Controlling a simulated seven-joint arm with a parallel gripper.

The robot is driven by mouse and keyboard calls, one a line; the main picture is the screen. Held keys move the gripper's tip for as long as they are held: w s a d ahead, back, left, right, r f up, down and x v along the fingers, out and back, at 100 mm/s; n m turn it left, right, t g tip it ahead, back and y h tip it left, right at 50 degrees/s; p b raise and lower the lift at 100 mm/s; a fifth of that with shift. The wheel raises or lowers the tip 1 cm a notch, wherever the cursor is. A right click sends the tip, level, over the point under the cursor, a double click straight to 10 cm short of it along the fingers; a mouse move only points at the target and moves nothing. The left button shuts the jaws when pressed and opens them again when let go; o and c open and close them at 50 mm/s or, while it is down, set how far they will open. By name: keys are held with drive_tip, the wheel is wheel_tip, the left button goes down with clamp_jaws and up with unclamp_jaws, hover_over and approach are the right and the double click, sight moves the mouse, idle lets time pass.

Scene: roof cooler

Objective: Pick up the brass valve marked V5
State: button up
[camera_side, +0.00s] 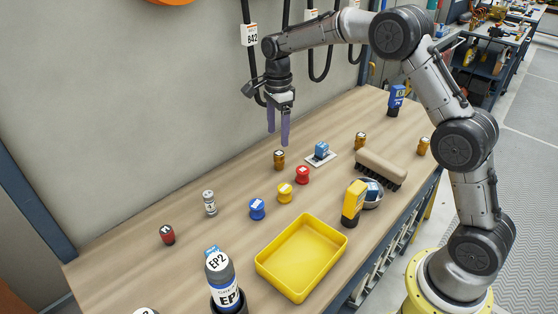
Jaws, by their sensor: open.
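Three small brass-coloured pieces that look like valves stand on the wooden table: one near the middle back (279,160), one farther right (360,140) and one near the right edge (423,147). Their top labels are too small to read, so I cannot tell which is V5. My gripper (278,138) points down with its two purple fingers apart and nothing between them. In the picture its fingertips are just above the middle-back brass valve, apart from it.
A yellow tray (267,266) is at the front. Red (302,175), yellow (285,193) and blue (257,209) knobs stand near the middle valve. A blue block on a white plate (318,162), a brush (380,167) and a yellow-black tool (353,203) are to the right. Bottles (219,268) stand at front left.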

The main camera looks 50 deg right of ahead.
sight(279, 153)
drive_tip(key=shift+s+d+f, duration=0.1)
drive_tip(key=shift+f, duration=3.85)
drive_tip(key=shift+r, duration=0.1)
clamp_jaws()
